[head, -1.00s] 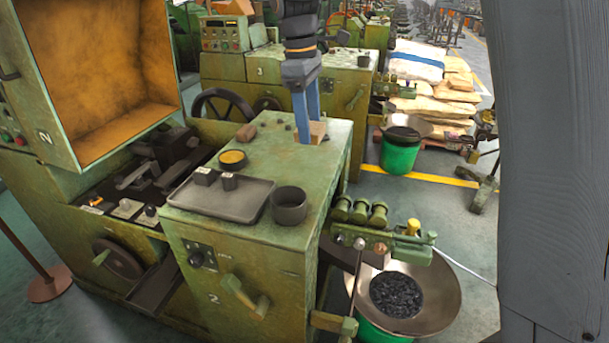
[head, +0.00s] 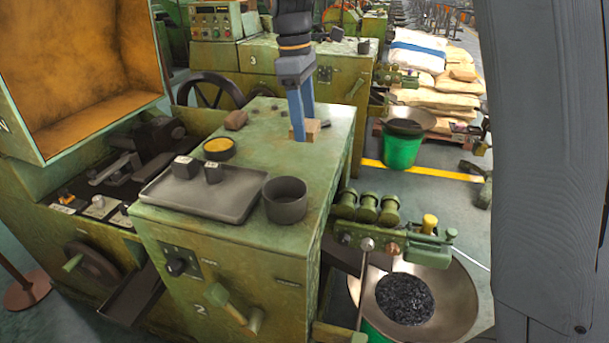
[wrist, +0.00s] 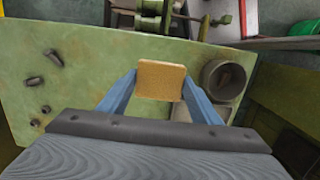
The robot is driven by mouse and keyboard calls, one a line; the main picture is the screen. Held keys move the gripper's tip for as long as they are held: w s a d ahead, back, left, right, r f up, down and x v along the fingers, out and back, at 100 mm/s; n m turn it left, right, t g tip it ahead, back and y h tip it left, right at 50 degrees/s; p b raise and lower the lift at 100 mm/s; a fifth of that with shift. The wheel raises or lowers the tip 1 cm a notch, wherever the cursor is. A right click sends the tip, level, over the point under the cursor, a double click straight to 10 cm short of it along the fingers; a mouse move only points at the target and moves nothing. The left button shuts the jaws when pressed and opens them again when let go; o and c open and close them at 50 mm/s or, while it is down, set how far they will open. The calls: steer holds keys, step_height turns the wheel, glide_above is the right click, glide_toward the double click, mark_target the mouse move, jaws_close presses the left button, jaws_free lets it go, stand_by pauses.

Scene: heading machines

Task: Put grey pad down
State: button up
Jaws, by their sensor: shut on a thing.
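My gripper (head: 303,132) is shut on a small tan pad (head: 314,128) at the far right part of the green machine top (head: 265,160). In the wrist view the pad (wrist: 161,80) looks square and tan-brown, not grey, and sits between the two blue fingers (wrist: 160,92). The pad is on or just above the machine top; I cannot tell whether it touches. A grey tray (head: 235,200) with two small dark blocks (head: 185,166) (head: 213,173) lies near the front left of the top.
A dark grey cup (head: 285,203) stands right of the tray; it also shows in the wrist view (wrist: 223,80). A yellow-filled round dish (head: 219,149) and a brown lump (head: 236,120) stand behind the tray. The top's middle is clear. A metal bowl (head: 450,300) stands below right.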

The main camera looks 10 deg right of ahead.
step_height(320, 180, down, 10)
steer(key=shift+f+p, duration=0.1)
steer(key=shift+p, duration=1.15)
steer(key=shift+f, duration=0.1)
steer(key=o, duration=1.2)
steer(key=shift+c, duration=0.2)
steer(key=r+b, duration=0.1)
steer(key=r, duration=0.3)
steer(key=a+r+b, duration=0.1)
steer(key=r, duration=0.3)
steer(key=r+b, duration=0.1)
steer(key=r, duration=0.3)
steer(key=shift+w+a+r, duration=0.15)
steer(key=shift+w+a, duration=0.05)
steer(key=shift+w, duration=0.1)
steer(key=shift+s, duration=0.15)
